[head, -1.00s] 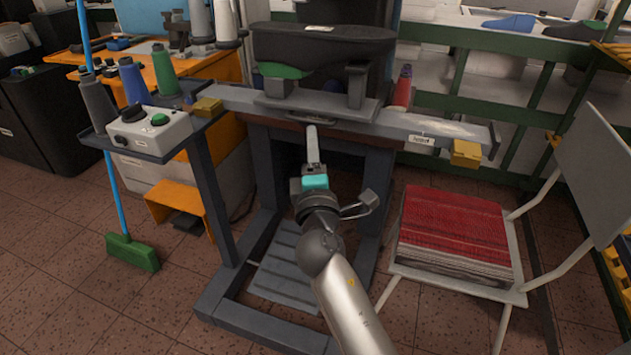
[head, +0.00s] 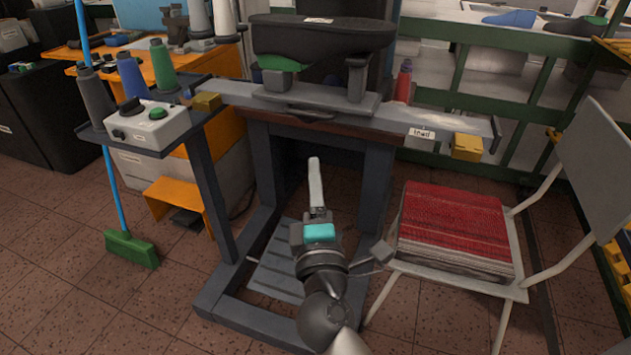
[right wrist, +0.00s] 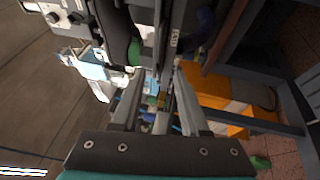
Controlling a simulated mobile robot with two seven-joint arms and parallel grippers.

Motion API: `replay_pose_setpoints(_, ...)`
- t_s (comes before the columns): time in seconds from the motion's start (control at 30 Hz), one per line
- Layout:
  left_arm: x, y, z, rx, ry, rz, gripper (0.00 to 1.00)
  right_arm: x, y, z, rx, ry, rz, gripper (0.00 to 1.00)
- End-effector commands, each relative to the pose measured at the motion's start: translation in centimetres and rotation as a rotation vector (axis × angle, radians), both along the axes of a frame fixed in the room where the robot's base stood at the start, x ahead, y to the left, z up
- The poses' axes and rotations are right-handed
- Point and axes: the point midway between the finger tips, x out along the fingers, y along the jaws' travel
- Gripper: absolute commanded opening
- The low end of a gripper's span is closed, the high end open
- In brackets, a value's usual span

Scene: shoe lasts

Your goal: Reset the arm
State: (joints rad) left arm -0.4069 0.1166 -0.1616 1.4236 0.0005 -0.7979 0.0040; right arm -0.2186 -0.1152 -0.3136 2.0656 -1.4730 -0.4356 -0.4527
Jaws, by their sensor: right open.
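My right gripper (head: 316,185) is in front of the machine frame, below its crossbar, with its fingers pointing away from me. It is apart from the dark handle (head: 308,115) at the crossbar's front edge and holds nothing that I can see. In the right wrist view its two fingers (right wrist: 157,100) are spread with a gap between them. The machine's grey crossbar (head: 395,126) carries a black shoe-last-like form (head: 322,38) over a green piece (head: 278,81). My left gripper is not in view.
A control box (head: 148,124) and thread cones (head: 130,78) stand at the left. A white chair with a red stack (head: 452,225) is close on the right. A green broom (head: 131,248) leans at the left.

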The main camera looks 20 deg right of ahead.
Motion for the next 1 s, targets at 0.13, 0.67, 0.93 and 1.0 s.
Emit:
replay_pose_setpoints(0.13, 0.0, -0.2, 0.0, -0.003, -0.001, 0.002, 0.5, 0.0, 0.0, 0.0, 0.0, 0.0, 0.0, 0.45)
replay_pose_setpoints(0.67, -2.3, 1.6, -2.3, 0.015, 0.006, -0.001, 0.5, -2.3, 1.5, -24.0, 0.422, 0.538, 0.119, 0.45)
replay_pose_setpoints(0.93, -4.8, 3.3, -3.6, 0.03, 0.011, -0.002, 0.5, -13.1, -2.3, -39.5, 0.829, 0.902, -0.088, 0.45)
replay_pose_setpoints(1.0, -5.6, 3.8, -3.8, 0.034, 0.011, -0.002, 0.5, -16.8, -3.9, -42.5, 0.935, 0.971, -0.184, 0.45)
